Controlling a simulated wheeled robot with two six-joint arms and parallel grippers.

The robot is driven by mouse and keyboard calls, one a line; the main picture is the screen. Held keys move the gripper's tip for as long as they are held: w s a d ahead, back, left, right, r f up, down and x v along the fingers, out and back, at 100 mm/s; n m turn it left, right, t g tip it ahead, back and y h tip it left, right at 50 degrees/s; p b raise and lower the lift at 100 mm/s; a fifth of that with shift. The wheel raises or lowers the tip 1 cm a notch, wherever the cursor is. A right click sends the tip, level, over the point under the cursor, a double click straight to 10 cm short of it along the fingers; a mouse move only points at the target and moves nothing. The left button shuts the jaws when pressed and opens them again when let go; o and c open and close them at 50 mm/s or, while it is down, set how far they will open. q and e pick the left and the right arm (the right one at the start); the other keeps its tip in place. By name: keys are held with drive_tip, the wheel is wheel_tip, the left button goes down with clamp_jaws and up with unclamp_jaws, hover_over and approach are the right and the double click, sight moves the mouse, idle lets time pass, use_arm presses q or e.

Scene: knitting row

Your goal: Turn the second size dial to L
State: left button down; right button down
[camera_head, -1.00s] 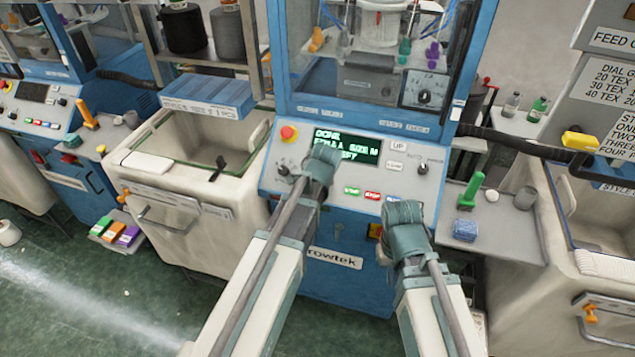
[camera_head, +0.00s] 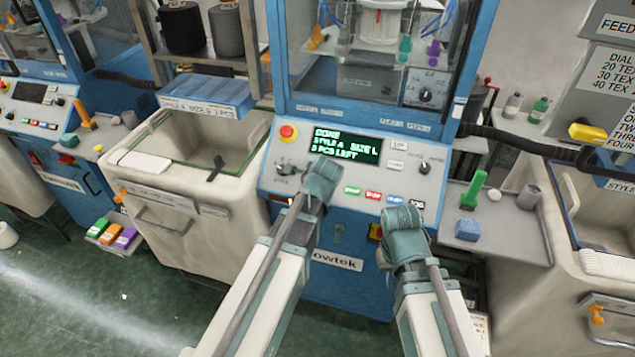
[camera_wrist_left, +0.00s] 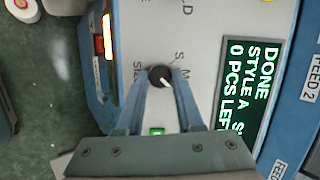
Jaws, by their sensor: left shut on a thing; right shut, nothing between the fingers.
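The size dial (camera_wrist_left: 160,75) is a small dark round knob with a white pointer, beside the letters S and M in the left wrist view. Its pointer slants toward the lower right there. My left gripper (camera_wrist_left: 160,84) is shut on it, a finger on either side. In the head view my left gripper (camera_head: 320,176) covers the dial. The green display (camera_head: 345,147) on the blue machine reads DONE, STYLE A, SIZE L, 0 PCS LEFT. My right gripper (camera_head: 403,220) is shut and empty, low in front of the panel's right part.
A red emergency button (camera_head: 288,131) sits at the panel's upper left. A small shelf (camera_head: 510,222) at the right holds a green peg (camera_head: 473,190) and a blue block (camera_head: 468,230). A cream bin (camera_head: 195,140) stands to the left.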

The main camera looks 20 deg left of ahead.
idle(0.4)
use_arm(q)
drive_tip(key=c, duration=0.5)
unclamp_jaws()
drive_tip(key=shift+c, duration=0.2)
drive_tip(key=shift+r, duration=0.1)
drive_tip(key=shift+s+d+r+p, duration=0.1)
drive_tip(key=shift+s+r+p, duration=0.25)
drive_tip(key=shift+r+p, duration=0.15)
drive_tip(key=p+v, duration=0.9)
drive_tip(key=v, duration=0.3)
drive_tip(key=shift+s+d, duration=0.2)
drive_tip(key=shift+s, duration=0.05)
